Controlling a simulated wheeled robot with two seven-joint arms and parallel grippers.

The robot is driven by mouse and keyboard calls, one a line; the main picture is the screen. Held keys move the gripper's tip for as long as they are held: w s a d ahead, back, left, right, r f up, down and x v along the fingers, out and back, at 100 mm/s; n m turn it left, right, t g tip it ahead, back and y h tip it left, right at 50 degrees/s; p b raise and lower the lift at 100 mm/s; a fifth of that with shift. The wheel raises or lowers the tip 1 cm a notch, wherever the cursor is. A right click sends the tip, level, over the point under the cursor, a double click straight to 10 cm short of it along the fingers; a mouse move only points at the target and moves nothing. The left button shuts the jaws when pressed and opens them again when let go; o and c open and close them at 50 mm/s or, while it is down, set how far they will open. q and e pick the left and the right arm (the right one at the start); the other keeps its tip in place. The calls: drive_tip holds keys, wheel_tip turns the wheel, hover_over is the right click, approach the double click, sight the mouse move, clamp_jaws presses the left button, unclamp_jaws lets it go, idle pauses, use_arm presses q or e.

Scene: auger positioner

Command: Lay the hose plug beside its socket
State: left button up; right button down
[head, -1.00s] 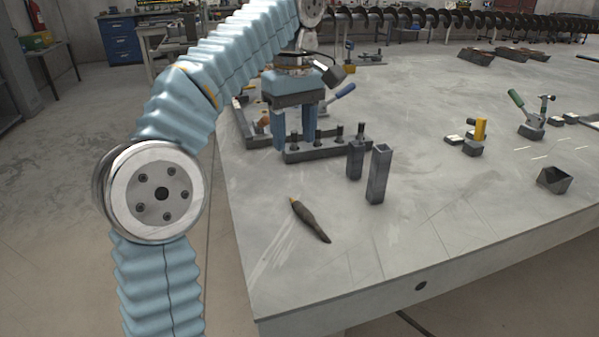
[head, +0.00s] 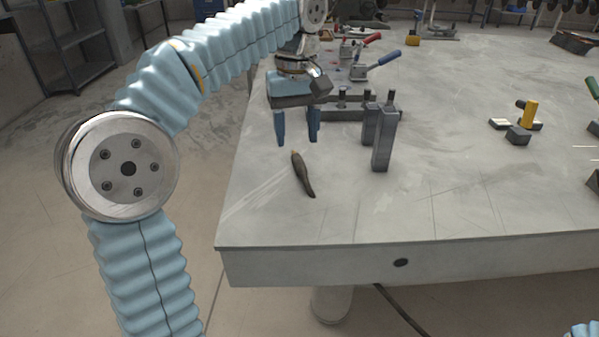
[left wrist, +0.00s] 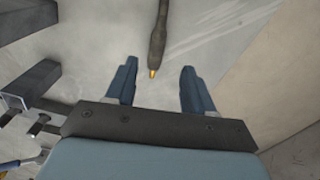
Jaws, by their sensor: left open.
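A dark, tapered piece with a brass-coloured tip, seemingly the hose plug (head: 304,176), lies on the tabletop near its front left part. Its tip points away from me. My left gripper (head: 297,140) is open and empty, fingers pointing down, just beyond the tip. In the left wrist view, the plug (left wrist: 157,42) reaches in from the top, and its tip lies between the two open fingers (left wrist: 159,70) without visible contact. I cannot clearly make out which thing is the socket. My right gripper is out of view.
Two upright dark square posts (head: 383,140) stand right of the plug. A dark rail with pegs (head: 345,112) lies behind them. A blue-handled clamp (head: 375,66) is farther back, and a yellow block (head: 530,114) is at right. The front tabletop (head: 450,200) is clear.

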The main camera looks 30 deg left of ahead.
sight(299, 161)
use_arm(q)
drive_tip(key=f, duration=0.3)
drive_tip(key=f+b, duration=0.1)
drive_tip(key=f, duration=0.2)
drive_tip(key=shift+w+d+f, duration=0.15)
drive_tip(key=shift+w+f, duration=0.05)
clamp_jaws()
drive_tip(key=shift+r, duration=0.1)
